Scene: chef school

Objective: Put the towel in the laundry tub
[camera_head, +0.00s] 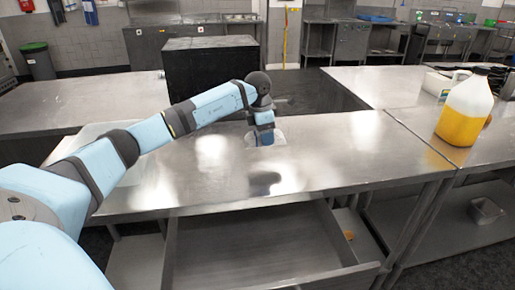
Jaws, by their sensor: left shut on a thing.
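My left arm reaches in from the left over the steel table (330,160). My left gripper (264,140) points down near the table's far edge and is shut on a small pale grey-white thing, which looks like the towel (279,137). The towel shows around the fingertips, at or just above the table top; the gripper hides part of it. A pale, see-through tub (88,136) stands at the table's left end, partly hidden behind my arm; it may be the laundry tub. My right gripper is not in view.
A jug of yellow liquid (466,108) stands on the right-hand table, with a white container (437,84) behind it. An open drawer (270,250) sticks out below the table's front. A black cabinet (210,75) stands behind. The table's middle is clear.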

